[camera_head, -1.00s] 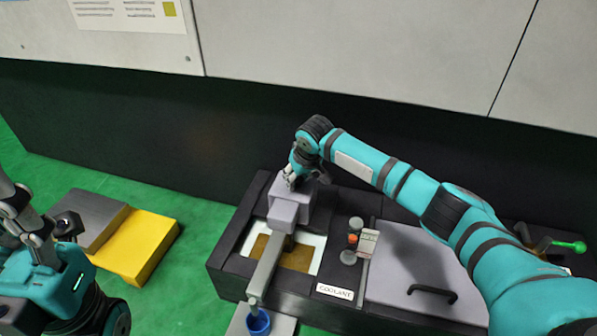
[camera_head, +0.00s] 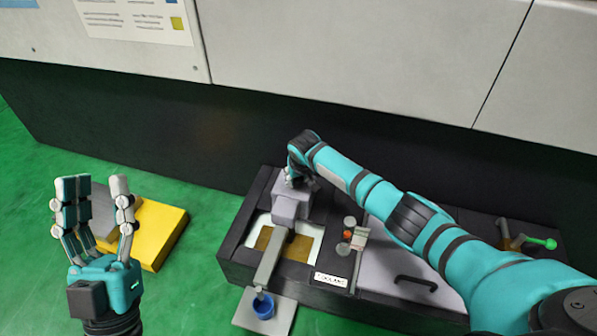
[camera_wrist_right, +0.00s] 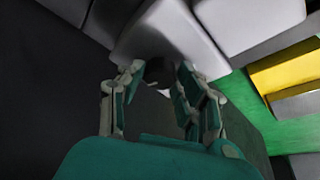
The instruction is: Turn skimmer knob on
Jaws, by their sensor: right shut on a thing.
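The skimmer is a lilac-grey box (camera_head: 290,206) on the black coolant tank (camera_head: 335,292), with a grey chute (camera_head: 272,262) running down toward the front. My right gripper (camera_head: 297,178) is at the top of the skimmer box, reaching in from the right. In the right wrist view its fingers (camera_wrist_right: 160,85) are closed around a dark round knob (camera_wrist_right: 158,70) on the pale housing (camera_wrist_right: 170,30). The knob's marking and turn position are hidden. My left gripper (camera_head: 98,200) is open and empty, fingers up, over the floor at the left.
A blue cup (camera_head: 264,306) stands on a grey plate below the chute. A yellow block (camera_head: 160,235) lies on the green floor. A grey lid with a black handle (camera_head: 415,283) and a green-handled valve (camera_head: 540,242) are at the right. A wall stands behind.

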